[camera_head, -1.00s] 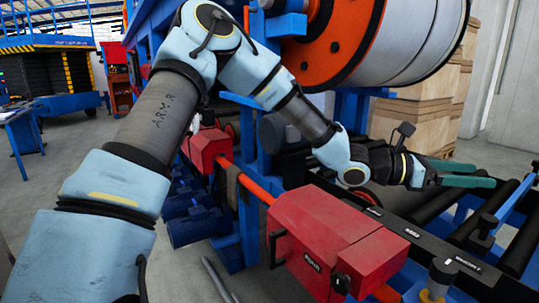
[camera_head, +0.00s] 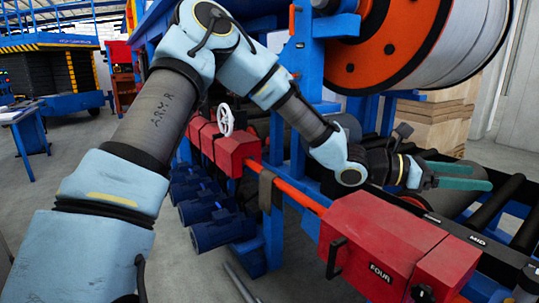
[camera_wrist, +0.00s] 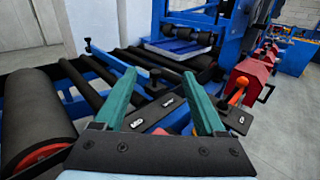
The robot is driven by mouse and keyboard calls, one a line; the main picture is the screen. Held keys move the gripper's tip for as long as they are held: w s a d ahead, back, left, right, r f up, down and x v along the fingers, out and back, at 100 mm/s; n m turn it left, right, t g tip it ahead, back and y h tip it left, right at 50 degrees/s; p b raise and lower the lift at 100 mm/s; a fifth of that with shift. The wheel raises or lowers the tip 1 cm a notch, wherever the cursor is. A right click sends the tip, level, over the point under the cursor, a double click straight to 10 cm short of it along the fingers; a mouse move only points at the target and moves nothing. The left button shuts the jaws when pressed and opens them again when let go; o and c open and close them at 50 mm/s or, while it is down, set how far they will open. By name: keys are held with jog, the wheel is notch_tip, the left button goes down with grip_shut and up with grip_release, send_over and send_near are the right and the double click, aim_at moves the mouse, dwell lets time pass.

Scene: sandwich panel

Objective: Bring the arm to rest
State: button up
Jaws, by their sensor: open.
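My gripper (camera_head: 462,177) is at the right in the head view, at the end of my bent blue-and-grey arm. Its two green fingers are apart with nothing between them. In the wrist view the open fingers (camera_wrist: 165,105) point forward over a black rail with labels and a roller conveyor. The arm is stretched out in front of the machine, above the red boxes. I cannot tell the exact gap between my gripper and the rail.
A red box marked FOUR (camera_head: 385,245) stands below my gripper. A white handwheel (camera_head: 226,120) sits by another red box (camera_head: 236,150). A large orange-rimmed reel (camera_head: 400,50) hangs above. Blue motors (camera_head: 220,228) line the machine's base.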

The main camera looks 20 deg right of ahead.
jog(key=w+a+f+m+t+y, duration=0.25)
jog(key=w+a+f, duration=0.2)
jog(key=a, duration=0.35)
jog(key=w+a+f+m+t+y, duration=0.1)
jog(key=w+a+f+m+y, duration=0.2)
jog(key=a+f, duration=0.35)
jog(key=w+a+f+m+t+y, duration=0.1)
jog(key=w+a+f+m+y, duration=0.2)
jog(key=a, duration=0.6)
jog(key=w+a+m+t+y, duration=0.2)
jog(key=w+a+t+y, duration=0.1)
jog(key=a, duration=1.4)
jog(key=w+a+m+t+y, duration=0.2)
jog(key=w+a+t+y, duration=0.1)
jog(key=a, duration=1.4)
jog(key=shift+w+a+r+b, duration=0.3)
jog(key=shift+w+r, duration=0.1)
jog(key=shift+w, duration=0.3)
jog(key=shift+y, duration=0.25)
jog(key=shift+c, duration=0.2)
